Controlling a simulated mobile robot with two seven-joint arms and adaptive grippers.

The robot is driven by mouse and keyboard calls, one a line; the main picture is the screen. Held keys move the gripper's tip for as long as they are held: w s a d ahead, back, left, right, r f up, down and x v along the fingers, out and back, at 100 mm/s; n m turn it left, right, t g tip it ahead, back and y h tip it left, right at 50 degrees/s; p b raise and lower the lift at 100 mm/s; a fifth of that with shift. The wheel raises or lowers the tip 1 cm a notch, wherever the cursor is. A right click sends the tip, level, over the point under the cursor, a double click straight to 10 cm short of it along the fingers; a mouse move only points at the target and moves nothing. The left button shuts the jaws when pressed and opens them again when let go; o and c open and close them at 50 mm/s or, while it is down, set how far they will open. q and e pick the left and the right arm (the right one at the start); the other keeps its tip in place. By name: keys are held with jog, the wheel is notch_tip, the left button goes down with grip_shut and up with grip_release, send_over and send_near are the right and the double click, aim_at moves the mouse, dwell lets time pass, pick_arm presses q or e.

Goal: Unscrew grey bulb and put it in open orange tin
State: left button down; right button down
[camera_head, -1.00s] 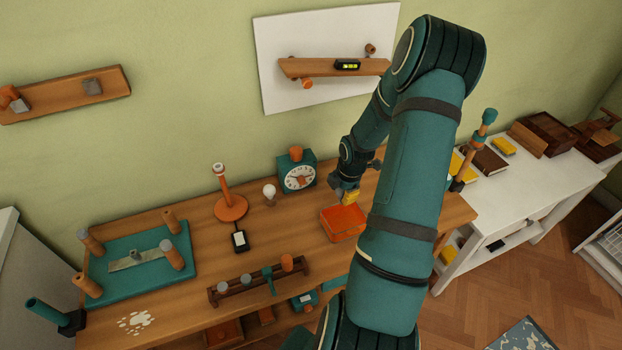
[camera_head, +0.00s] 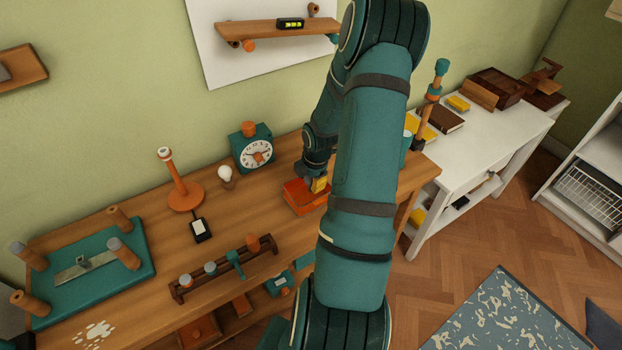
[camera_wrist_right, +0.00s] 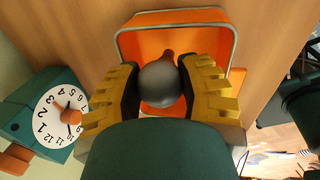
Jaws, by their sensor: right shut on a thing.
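The grey bulb (camera_wrist_right: 161,84) shows in the right wrist view between the yellow-and-black fingers of my right gripper (camera_wrist_right: 163,88). The gripper is shut on its round part, with the orange-red end of the bulb pointing toward the tin. The open orange tin (camera_wrist_right: 185,16) lies behind the bulb in that view. In the head view my right gripper (camera_head: 318,184) is at the far right part of the orange tin (camera_head: 300,203), which stands on the workbench. The bulb is hidden there. The orange lamp (camera_head: 184,195) has no bulb on top. My left gripper is out of view.
A teal clock (camera_head: 252,150) and a white bulb (camera_head: 225,174) stand left of the tin on the workbench (camera_head: 150,330). A wooden rack (camera_head: 225,270) is in front. A teal board with pegs (camera_head: 85,268) is at left. A white table (camera_head: 490,135) stands at right.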

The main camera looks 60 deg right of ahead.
jog(key=shift+c, duration=2.3)
grip_release()
notch_tip(320, 180, up, 12)
jog(key=s+a, duration=0.1)
jog(key=s, duration=0.1)
jog(key=shift+f, duration=0.15)
